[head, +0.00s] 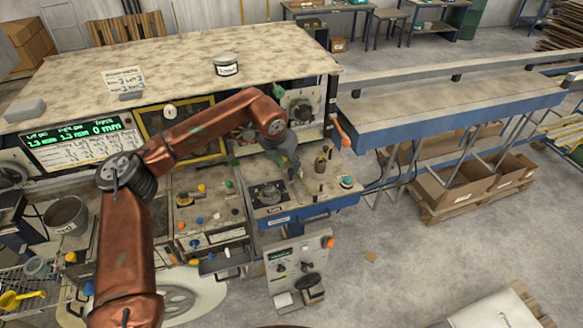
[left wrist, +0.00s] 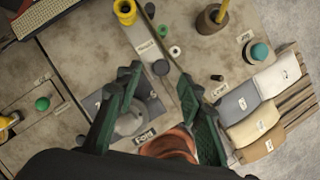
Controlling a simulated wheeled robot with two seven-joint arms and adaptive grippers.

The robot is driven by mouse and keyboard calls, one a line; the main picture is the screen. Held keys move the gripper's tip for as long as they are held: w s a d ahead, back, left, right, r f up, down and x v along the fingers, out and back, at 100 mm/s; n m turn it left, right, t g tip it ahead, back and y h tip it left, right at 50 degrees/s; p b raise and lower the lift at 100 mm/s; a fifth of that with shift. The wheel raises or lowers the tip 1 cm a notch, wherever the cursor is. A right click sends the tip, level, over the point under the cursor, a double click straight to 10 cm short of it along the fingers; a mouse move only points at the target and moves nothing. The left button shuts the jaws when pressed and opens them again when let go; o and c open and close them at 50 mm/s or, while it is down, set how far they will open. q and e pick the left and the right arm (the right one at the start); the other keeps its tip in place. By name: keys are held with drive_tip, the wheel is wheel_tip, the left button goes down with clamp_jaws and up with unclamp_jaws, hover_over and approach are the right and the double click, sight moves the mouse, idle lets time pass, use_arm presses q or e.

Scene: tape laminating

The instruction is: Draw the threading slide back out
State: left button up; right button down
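My left gripper (head: 291,172) is over the small bench of the machine in the head view. In the left wrist view its two green fingers (left wrist: 158,76) are apart with a gap between the tips. A narrow grey metal strip with a round dark knob (left wrist: 160,67) lies on the worktop near that gap; it may be the threading slide, but I cannot tell for sure. A dark plate with a round grey part (left wrist: 130,120) shows between the fingers. A reddish-brown rounded thing (left wrist: 170,145) is partly hidden below them. My right gripper is not in view.
A yellow-topped fitting (left wrist: 125,10), a teal button (left wrist: 259,53) and a brown pot (left wrist: 212,18) stand around the strip. Small bags (left wrist: 277,77) lie at the right edge. An orange lever (head: 340,132) sticks out beside the machine. Open floor (head: 420,265) lies at the right.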

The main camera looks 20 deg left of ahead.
sight(291, 170)
use_arm(q)
drive_tip(key=shift+p+x, duration=0.3)
drive_tip(key=shift+x, duration=2.05)
drive_tip(key=shift+d, duration=0.1)
clamp_jaws()
